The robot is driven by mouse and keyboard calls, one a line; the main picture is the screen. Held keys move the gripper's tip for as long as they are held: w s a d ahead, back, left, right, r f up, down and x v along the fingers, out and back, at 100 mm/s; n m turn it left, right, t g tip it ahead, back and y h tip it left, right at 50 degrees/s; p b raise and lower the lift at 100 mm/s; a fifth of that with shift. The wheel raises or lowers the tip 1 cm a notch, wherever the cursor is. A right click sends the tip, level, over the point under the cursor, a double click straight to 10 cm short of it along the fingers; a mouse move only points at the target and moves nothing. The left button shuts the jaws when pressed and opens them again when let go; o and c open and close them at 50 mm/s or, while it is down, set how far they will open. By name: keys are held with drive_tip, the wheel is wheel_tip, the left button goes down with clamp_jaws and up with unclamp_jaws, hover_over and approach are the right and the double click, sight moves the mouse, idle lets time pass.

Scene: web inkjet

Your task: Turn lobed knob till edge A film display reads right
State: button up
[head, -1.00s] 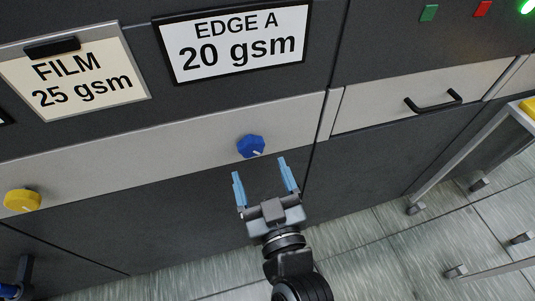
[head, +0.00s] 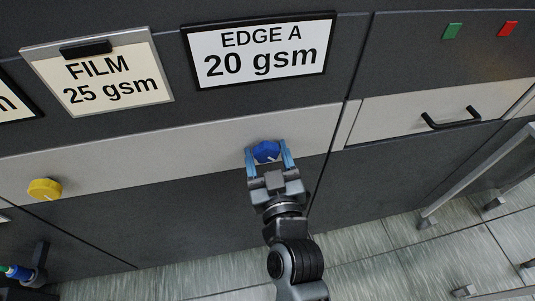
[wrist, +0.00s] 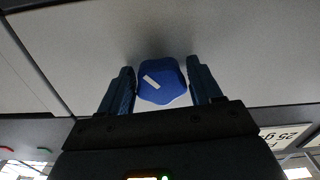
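The blue lobed knob (head: 266,151) with a white pointer mark sits on the light panel strip below the EDGE A display (head: 259,51), which reads 20 gsm. The FILM card (head: 100,78) to its left reads 25 gsm. My gripper (head: 268,155) is at the knob, one blue finger on each side. In the wrist view the knob (wrist: 161,81) is between the open fingers, with a visible gap at least on the right; its white mark slants from upper left to lower right.
A yellow knob (head: 44,188) is on the same strip to the left. A drawer with a black handle (head: 451,119) is to the right. Green (head: 452,31) and red (head: 508,28) buttons are above it. A grey metal frame (head: 464,181) stands at the right on the tiled floor.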

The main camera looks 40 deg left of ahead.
drive_tip(key=c, duration=0.6)
drive_tip(key=shift+m, duration=0.3)
drive_tip(key=m, duration=0.3)
drive_tip(key=shift+s+a+m+p, duration=0.1)
drive_tip(key=shift+m+p, duration=0.2)
drive_tip(key=shift+m, duration=1.6)
drive_tip(key=o, duration=1)
drive_tip(key=shift+c, duration=0.2)
drive_tip(key=shift+s, duration=0.1)
